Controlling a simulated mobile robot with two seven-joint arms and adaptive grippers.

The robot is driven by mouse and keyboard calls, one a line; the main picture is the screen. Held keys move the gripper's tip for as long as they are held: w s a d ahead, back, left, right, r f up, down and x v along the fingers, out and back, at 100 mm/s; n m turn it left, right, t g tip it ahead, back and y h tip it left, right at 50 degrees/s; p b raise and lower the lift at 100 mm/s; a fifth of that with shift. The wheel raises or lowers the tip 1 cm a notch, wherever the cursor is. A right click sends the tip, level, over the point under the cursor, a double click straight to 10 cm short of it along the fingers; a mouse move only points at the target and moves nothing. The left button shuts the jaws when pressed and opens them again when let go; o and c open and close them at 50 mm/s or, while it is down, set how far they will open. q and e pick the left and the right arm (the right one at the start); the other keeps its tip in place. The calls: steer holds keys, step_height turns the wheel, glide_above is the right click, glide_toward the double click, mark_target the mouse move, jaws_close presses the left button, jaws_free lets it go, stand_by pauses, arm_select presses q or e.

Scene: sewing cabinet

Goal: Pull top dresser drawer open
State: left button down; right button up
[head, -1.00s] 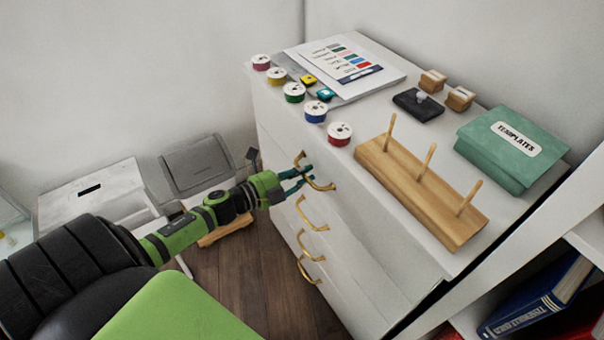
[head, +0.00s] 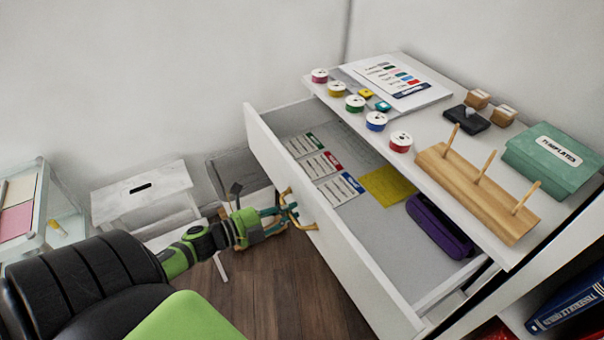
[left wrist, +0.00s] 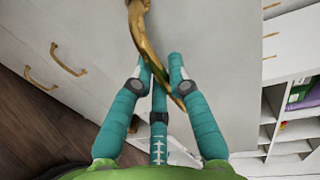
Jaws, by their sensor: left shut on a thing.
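The top drawer (head: 335,262) of the white dresser is pulled well out in the head view, and its inside shows. My left gripper (head: 288,208) is at the drawer's front, shut on its curved brass handle (head: 293,203). In the left wrist view, the teal fingers of my left gripper (left wrist: 162,72) close around the brass handle (left wrist: 145,40). The drawer holds several label cards (head: 320,164), a yellow sheet (head: 388,186) and a purple case (head: 438,226). My right gripper is not in view.
On the dresser top (head: 440,125) stand several thread spools, a wooden peg rack (head: 475,190) and a green templates box (head: 553,158). A white stool (head: 142,190) stands left of the drawer. A bookshelf with a blue book (head: 570,300) is at the right. Wooden floor lies below the drawer.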

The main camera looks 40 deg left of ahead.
arm_select(q)
steer(key=v, duration=0.6)
steer(key=shift+f+p, duration=0.35)
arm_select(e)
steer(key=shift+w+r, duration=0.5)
arm_select(q)
steer(key=shift+s, duration=0.1)
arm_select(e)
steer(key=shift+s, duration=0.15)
arm_select(q)
steer(key=c, duration=1.2)
jaws_free()
steer(key=shift+o, duration=0.2)
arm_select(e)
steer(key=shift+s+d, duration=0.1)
